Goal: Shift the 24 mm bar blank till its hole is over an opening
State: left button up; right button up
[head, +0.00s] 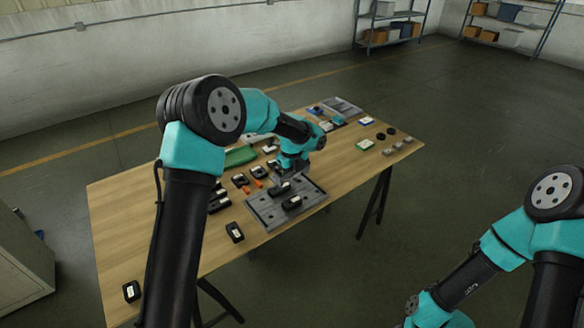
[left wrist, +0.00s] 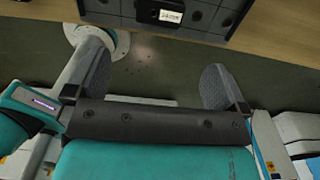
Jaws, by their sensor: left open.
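A grey plate (head: 262,213) with small round openings lies near the front edge of the wooden table. The blank's hole cannot be made out. My right gripper is out of view.
Other black labelled pieces stand left of the plate, one (head: 235,232) by the front edge and one (head: 131,291) at the near left corner. Orange pieces (head: 258,172) and a green item (head: 240,156) lie behind.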

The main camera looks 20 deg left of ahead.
aim_at(292, 201)
pick_arm(q)
notch_tip(292, 201, down, 13)
jog(key=shift+f, duration=0.1)
dwell(0.5)
jog(key=shift+w, duration=0.1)
jog(key=c, duration=1.2)
